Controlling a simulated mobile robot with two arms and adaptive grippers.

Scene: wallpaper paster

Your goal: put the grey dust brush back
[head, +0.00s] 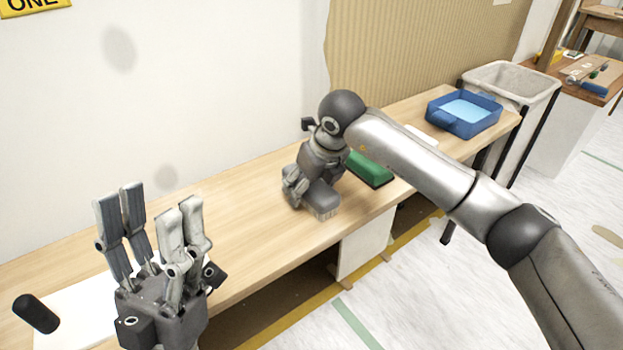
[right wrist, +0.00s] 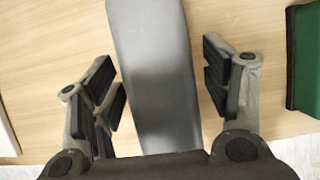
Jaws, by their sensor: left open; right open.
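The grey dust brush (head: 322,198) lies on the wooden bench, its pale bristles showing at the front edge. My right gripper (head: 306,190) is over it, pointing down. In the right wrist view the brush's smooth grey top (right wrist: 155,45) runs between the spread fingers of the right gripper (right wrist: 162,80). A gap shows on each side, so the fingers are open and apart from it. The brush's near end is hidden by the gripper body. My left gripper (head: 150,208) is open and empty, fingers up, at the bench's lower left.
A green block-like tool (head: 370,168) lies just right of the brush, partly behind my right arm. A blue tray (head: 463,125) stands at the bench's far right, before a whitish bin (head: 512,82). A white sheet (head: 75,318) and a black object (head: 36,313) are at left.

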